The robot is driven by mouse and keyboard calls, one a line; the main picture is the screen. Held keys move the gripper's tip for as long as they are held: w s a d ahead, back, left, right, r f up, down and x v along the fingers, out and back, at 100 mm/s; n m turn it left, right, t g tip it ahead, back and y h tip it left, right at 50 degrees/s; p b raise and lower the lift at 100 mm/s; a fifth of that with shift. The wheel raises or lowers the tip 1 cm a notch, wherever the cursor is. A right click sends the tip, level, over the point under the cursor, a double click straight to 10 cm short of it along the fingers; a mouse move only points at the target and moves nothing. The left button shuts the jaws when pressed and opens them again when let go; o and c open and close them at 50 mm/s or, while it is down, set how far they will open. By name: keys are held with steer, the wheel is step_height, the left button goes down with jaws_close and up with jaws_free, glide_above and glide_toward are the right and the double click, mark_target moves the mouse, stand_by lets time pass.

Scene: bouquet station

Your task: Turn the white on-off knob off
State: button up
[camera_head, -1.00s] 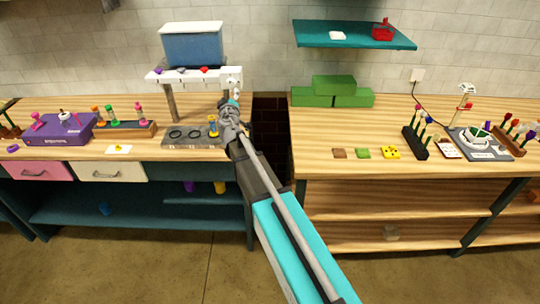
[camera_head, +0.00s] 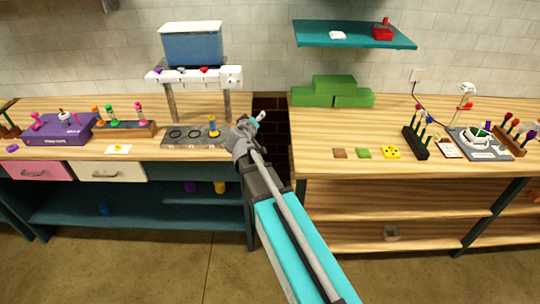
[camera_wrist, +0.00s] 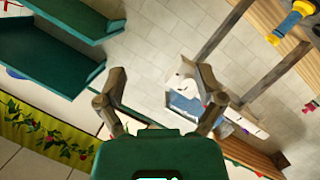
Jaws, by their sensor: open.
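A white dispenser rail (camera_head: 190,76) on posts spans the left counter under a blue tank (camera_head: 192,48). A white box at its right end carries the small white on-off knob (camera_head: 233,80). Its setting is too small to read. My gripper (camera_head: 261,116) is below and right of the knob, apart from it, over the gap between the counters. In the wrist view my gripper (camera_wrist: 162,72) is open, with nothing between its fingers. The white rail (camera_wrist: 240,120) and blue tank (camera_wrist: 186,105) show tilted beyond the right finger, which partly covers them.
A teal shelf (camera_head: 350,40) hangs at upper right. Green blocks (camera_head: 333,92) sit on the right counter (camera_head: 320,125). A dark gap separates the counters.

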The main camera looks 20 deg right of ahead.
steer(key=s+d+f+m+g+y, duration=0.1)
steer(key=s+d+f+m+g, duration=0.1)
steer(key=s+f+g, duration=0.4)
steer(key=shift+s+d+f+m+b, duration=0.35)
steer(key=shift+s+f, duration=1.05)
steer(key=shift+s, duration=0.65)
steer(key=s+a+f+g+y, duration=0.3)
steer(key=s, duration=0.4)
steer(key=s+a+f+n+g+y, duration=0.1)
steer(key=s+a+f+g+y, duration=0.2)
steer(key=s, duration=0.5)
steer(key=shift+s+a+g+y, duration=0.3)
steer(key=shift+a+g, duration=0.25)
steer(key=shift+g, duration=0.05)
